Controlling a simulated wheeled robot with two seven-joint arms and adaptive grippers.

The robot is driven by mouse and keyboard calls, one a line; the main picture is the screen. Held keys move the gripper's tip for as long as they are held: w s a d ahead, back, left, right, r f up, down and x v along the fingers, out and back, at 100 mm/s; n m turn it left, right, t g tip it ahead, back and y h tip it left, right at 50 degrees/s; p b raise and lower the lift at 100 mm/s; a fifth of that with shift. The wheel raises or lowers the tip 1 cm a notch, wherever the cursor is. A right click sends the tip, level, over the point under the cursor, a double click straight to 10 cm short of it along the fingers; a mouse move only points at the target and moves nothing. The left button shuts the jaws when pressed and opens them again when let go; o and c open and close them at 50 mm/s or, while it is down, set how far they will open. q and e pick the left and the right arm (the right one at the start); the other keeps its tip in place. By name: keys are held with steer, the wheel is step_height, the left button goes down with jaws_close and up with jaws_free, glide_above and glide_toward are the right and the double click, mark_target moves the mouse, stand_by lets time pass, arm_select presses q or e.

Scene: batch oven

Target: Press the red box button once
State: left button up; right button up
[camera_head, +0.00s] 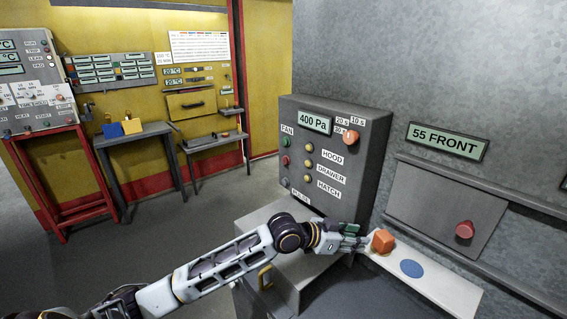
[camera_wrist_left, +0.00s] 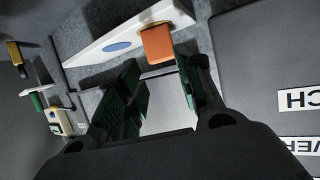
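A grey control box (camera_head: 335,155) on the wall carries a small red button (camera_head: 286,160) at its left, below a green button (camera_head: 286,142) by the FAN label. A red round button (camera_head: 465,229) sits on a grey wall plate further right. My left gripper (camera_head: 362,242) is below the control box, over the narrow shelf. In the left wrist view my left gripper (camera_wrist_left: 157,88) has its green-padded fingers apart with nothing held between them. My right gripper is out of view.
A pale shelf (camera_head: 445,288) with a blue disc (camera_head: 411,268) runs along the wall. An orange-red knob (camera_head: 351,136) and several yellow buttons are on the control box. A 55 FRONT display (camera_head: 447,142) is above the wall plate. Benches stand at the far left.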

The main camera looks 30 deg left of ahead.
arm_select(q)
jaws_close()
stand_by(1.2)
